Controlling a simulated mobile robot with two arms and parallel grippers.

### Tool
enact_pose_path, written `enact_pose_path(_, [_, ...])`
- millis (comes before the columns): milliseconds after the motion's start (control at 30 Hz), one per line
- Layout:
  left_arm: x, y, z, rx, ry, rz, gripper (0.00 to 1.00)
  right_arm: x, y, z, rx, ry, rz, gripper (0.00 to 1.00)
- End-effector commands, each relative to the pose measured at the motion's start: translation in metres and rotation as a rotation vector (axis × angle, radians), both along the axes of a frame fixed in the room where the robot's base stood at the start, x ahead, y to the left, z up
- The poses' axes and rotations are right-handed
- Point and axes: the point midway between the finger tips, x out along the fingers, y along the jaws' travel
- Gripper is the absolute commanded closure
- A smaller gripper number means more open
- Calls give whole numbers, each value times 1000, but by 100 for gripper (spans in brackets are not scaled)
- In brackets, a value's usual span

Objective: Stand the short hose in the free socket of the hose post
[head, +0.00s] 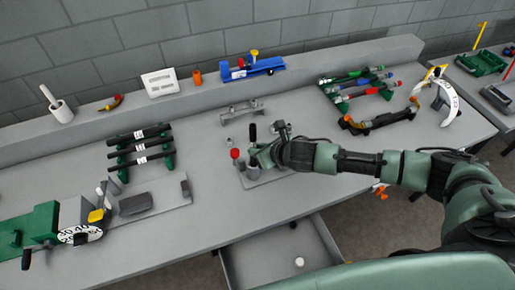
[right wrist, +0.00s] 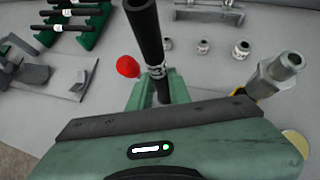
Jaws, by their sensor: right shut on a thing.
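My right gripper (head: 262,156) is shut on the short hose, a black tube with a metal ferrule. The hose's black upper end (head: 252,131) stands up above the gripper in the head view. In the right wrist view, the hose (right wrist: 146,35) rises from between the green fingers (right wrist: 160,92). The gripper hides most of the hose post; a small metal part (head: 252,172) shows below it. The hose's lower end and the free socket are hidden, so I cannot tell whether the hose is seated. My left gripper is not in view.
A red knob (right wrist: 128,66) is close left of the hose. A large metal fitting (right wrist: 275,74) stands to the right. Several small fittings (right wrist: 203,46) lie behind. A rack of black hoses (head: 140,148) and a crimper (head: 40,228) are at left. An open drawer (head: 275,262) is in front.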

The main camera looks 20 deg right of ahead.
Motion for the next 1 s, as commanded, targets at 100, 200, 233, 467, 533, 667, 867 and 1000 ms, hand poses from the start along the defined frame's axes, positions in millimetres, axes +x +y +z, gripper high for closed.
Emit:
enact_pose_path(100, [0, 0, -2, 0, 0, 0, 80, 0, 0, -3, 1, -1, 1, 100])
enact_pose_path(200, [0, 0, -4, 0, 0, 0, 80, 0, 0, -6, 0, -1, 1, 100])
enact_pose_path(233, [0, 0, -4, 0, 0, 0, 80, 0, 0, -7, 0, -1, 1, 100])
enact_pose_path(467, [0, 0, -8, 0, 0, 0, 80, 0, 0, -13, 0, -1, 0, 100])
enact_pose_path(533, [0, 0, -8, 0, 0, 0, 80, 0, 0, -14, 0, -1, 0, 100])
enact_pose_path(667, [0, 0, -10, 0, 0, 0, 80, 0, 0, -18, 0, -1, 0, 100])
enact_pose_path(867, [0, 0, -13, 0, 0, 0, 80, 0, 0, -23, 1, -1, -1, 100])
enact_pose_path(1000, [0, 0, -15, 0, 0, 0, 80, 0, 0, -26, 1, -1, -1, 100])
